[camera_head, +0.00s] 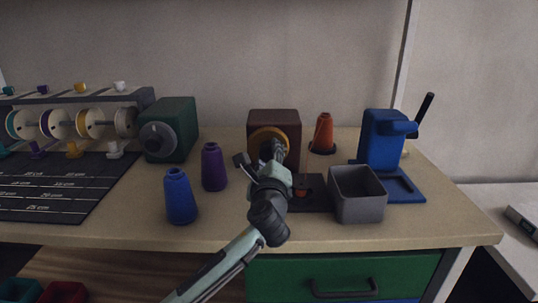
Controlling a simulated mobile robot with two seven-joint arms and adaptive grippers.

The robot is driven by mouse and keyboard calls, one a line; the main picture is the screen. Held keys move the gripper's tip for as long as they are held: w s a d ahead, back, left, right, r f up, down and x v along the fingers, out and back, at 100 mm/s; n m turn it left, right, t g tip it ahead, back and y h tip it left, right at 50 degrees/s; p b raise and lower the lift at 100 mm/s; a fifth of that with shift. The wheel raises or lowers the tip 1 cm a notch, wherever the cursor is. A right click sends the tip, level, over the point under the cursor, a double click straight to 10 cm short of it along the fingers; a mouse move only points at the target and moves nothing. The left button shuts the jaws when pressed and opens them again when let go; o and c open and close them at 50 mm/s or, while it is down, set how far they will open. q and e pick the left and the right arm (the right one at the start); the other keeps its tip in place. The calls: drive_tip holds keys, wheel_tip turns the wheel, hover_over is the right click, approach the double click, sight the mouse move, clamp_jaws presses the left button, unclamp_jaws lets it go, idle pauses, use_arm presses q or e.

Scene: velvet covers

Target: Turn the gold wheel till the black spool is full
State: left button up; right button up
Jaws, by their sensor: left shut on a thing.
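The gold wheel (258,135) is on the front of a dark brown box (287,117) at the middle of the table. My left gripper (279,150) reaches up from below and is shut at the wheel's right side; its fingers cover part of the wheel, so the exact grip point is unclear. A small dark piece with orange on it, seemingly the black spool (303,189), stands on a dark plate (307,207) before the box, partly behind my gripper. How full it is cannot be told. An orange cone (323,132) stands right of the box. My right gripper is out of view.
A grey open bin (357,207) stands close right of the gripper, with a blue lever device (381,140) behind it. Purple (213,168) and blue (179,197) cones and a green box (172,120) stand left. A spool rack (90,98) is far left.

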use_arm(q)
drive_tip(key=m, duration=0.6)
drive_tip(key=shift+a, duration=0.1)
drive_tip(key=m, duration=0.6)
drive_tip(key=shift+m, duration=0.3)
idle(0.3)
drive_tip(key=o, duration=1.2)
drive_tip(key=shift+c, duration=0.2)
drive_tip(key=shift+s, duration=6)
